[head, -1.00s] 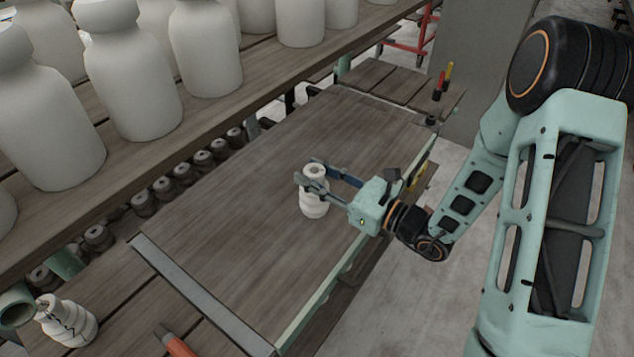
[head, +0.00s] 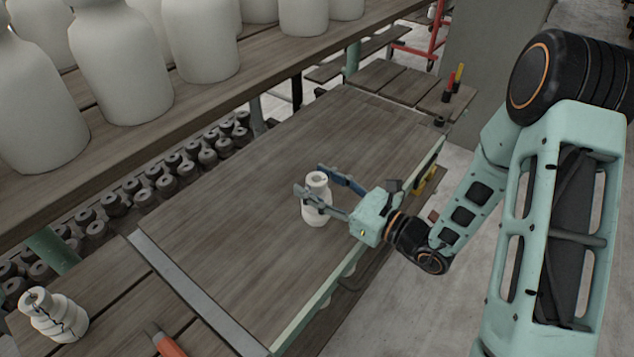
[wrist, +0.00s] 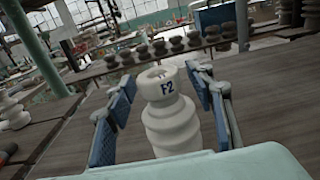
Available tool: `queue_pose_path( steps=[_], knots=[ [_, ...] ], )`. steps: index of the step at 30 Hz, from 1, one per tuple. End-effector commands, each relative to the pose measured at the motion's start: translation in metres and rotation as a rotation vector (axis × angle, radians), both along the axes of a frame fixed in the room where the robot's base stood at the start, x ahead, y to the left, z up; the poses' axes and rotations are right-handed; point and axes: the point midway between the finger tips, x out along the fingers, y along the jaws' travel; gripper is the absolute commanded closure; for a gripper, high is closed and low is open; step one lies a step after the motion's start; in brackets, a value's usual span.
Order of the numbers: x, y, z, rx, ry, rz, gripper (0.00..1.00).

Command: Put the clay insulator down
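The clay insulator (head: 316,205) is white and ribbed, and stands upright on the dark wooden board. In the wrist view the insulator (wrist: 170,118) shows blue lettering on its neck and a hole in its top. My gripper (head: 323,180) is around the insulator with one finger on each side. In the wrist view my gripper's (wrist: 158,112) blue-padded fingers are spread, with a clear gap on the left and a smaller one on the right. The gripper is open.
A second white insulator with dark crack lines (head: 54,316) stands at the lower left, near an orange-handled tool (head: 168,345). Large white jars (head: 120,60) line the shelf behind. Dark insulators (head: 170,165) sit in rows below it. The board (head: 230,200) is otherwise clear.

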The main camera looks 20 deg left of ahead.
Motion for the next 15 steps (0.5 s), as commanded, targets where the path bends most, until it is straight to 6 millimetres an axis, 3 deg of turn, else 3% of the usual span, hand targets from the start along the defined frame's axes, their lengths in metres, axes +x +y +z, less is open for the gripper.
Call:
queue_pose_path(
  steps=[8,15],
  knots=[
    [0.000,-0.003,0.004,0.000,0.000,-0.002,0.51],
    [-0.018,-0.049,0.002,0.000,0.000,-0.007,0.51]
  ],
)
